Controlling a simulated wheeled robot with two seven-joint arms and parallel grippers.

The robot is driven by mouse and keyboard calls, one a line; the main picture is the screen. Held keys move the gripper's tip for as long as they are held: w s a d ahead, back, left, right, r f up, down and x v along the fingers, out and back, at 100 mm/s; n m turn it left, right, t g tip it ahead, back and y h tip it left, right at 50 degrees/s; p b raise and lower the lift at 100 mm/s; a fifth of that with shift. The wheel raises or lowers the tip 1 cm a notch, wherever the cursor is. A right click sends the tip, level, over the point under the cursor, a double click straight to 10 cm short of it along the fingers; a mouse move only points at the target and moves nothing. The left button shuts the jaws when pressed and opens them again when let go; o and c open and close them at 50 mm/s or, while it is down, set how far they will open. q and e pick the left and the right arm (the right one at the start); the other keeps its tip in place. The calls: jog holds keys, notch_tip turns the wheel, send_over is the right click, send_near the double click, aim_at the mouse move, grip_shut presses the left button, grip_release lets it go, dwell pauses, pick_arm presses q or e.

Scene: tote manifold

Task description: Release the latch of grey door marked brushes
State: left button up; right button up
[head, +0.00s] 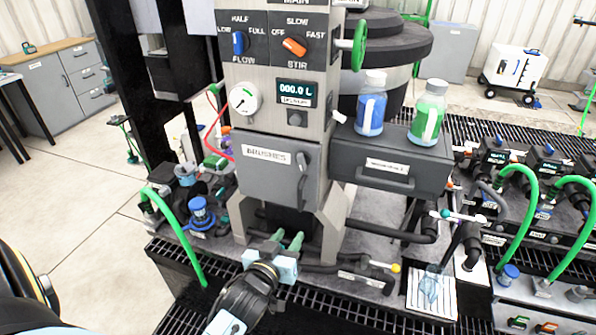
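The grey door (262,172) marked BRUSHES is on the front of the grey column in the head view and looks shut. Its dark latch handle (302,168) stands upright at the door's right edge. My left gripper (287,240) is below the door, near the column's foot. Its two greenish fingertips are apart with nothing seen between them, and it is clear of the latch. My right gripper is not in view.
A dark grey drawer box (402,172) juts out to the right of the door, with a blue bottle (371,108) and a green bottle (427,118) on top. A round gauge (244,99) sits above the door. Green hoses (180,235) and black pipes stand around the column's base.

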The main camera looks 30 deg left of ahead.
pick_arm(q)
jog(key=n+t+y, duration=0.1)
jog(key=t, duration=0.1)
send_near(300, 165)
jog(key=v, duration=0.5)
jog(key=shift+y, duration=0.3)
jog(key=p+x, duration=0.1)
jog(key=x, duration=0.5)
jog(key=p+x, duration=0.1)
jog(key=x, duration=0.6)
jog(key=shift+w+d, duration=0.2)
jog(key=shift+w, duration=0.1)
grip_shut()
